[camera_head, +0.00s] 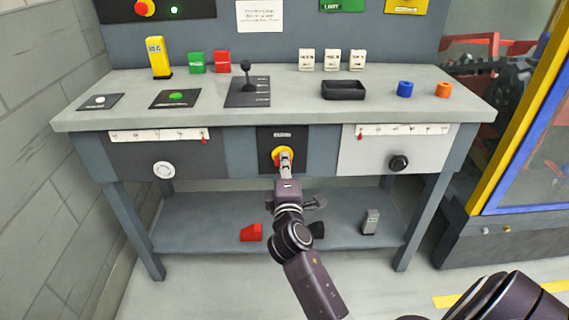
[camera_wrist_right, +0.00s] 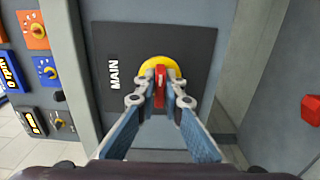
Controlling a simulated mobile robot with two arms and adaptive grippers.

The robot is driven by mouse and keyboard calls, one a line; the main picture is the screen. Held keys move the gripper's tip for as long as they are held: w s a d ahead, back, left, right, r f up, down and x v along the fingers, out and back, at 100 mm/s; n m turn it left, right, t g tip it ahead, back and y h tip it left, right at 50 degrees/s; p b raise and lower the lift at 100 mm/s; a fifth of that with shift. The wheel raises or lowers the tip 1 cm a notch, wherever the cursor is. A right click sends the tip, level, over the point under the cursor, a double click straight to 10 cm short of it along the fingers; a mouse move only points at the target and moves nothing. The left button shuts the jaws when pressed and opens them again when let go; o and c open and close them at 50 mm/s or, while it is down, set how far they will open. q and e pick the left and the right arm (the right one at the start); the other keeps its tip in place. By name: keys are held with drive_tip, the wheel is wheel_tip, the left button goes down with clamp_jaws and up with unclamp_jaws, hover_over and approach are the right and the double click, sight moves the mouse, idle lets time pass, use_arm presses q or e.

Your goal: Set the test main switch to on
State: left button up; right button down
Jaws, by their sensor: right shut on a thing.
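The main switch (camera_head: 279,153) is a yellow disc with a red handle on a dark plate in the middle of the bench front. In the right wrist view, the yellow disc (camera_wrist_right: 159,64) sits beside the word MAIN, and the red handle (camera_wrist_right: 160,88) runs up and down the picture. My right gripper (camera_head: 285,160) reaches it from the front. In the wrist view its two fingertips (camera_wrist_right: 160,91) are closed on the sides of the red handle. The fingers hide part of the disc, and I see no on or off marks. My left gripper is not in view.
Drawer-like panels with a white knob (camera_head: 163,170) and a black knob (camera_head: 398,162) flank the switch. The benchtop holds a joystick (camera_head: 247,80), a black tray (camera_head: 343,91) and coloured blocks. The lower shelf (camera_head: 200,217) holds a red block (camera_head: 251,232). A yellow-and-blue framed enclosure (camera_head: 515,130) stands right.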

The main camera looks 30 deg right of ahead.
drive_tip(key=c, duration=2)
unclamp_jaws()
drive_tip(key=shift+c, duration=0.2)
drive_tip(key=v, duration=0.7)
drive_tip(key=shift+s, duration=0.3)
drive_tip(key=shift+f, duration=0.1)
